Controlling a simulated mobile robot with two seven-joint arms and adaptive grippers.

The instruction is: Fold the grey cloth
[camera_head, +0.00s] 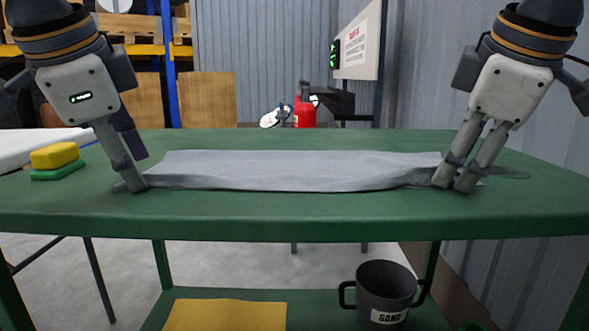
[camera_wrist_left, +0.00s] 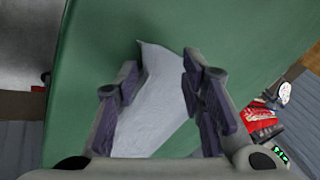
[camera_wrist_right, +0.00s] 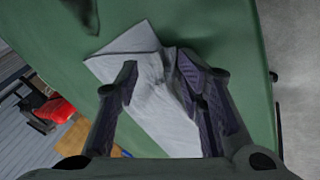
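The grey cloth (camera_head: 290,170) lies as a long, wide strip across the green table, with a wrinkled front edge. My left gripper (camera_head: 137,172) is down at its left end. In the left wrist view its fingers (camera_wrist_left: 162,72) stand apart, with the cloth (camera_wrist_left: 157,105) between and below them. My right gripper (camera_head: 453,181) is at the cloth's right end. In the right wrist view its fingers (camera_wrist_right: 154,68) stand apart over the cloth (camera_wrist_right: 125,45), which is rumpled into a ridge between them. Contact of fingertips with cloth is hard to tell.
A yellow sponge (camera_head: 55,155) with a green one (camera_head: 57,171) sits at the table's left, beside a white surface (camera_head: 40,142). The green table (camera_head: 300,222) is clear in front of the cloth. A sand bucket (camera_head: 384,288) stands on the lower shelf. A red extinguisher (camera_head: 304,113) is behind.

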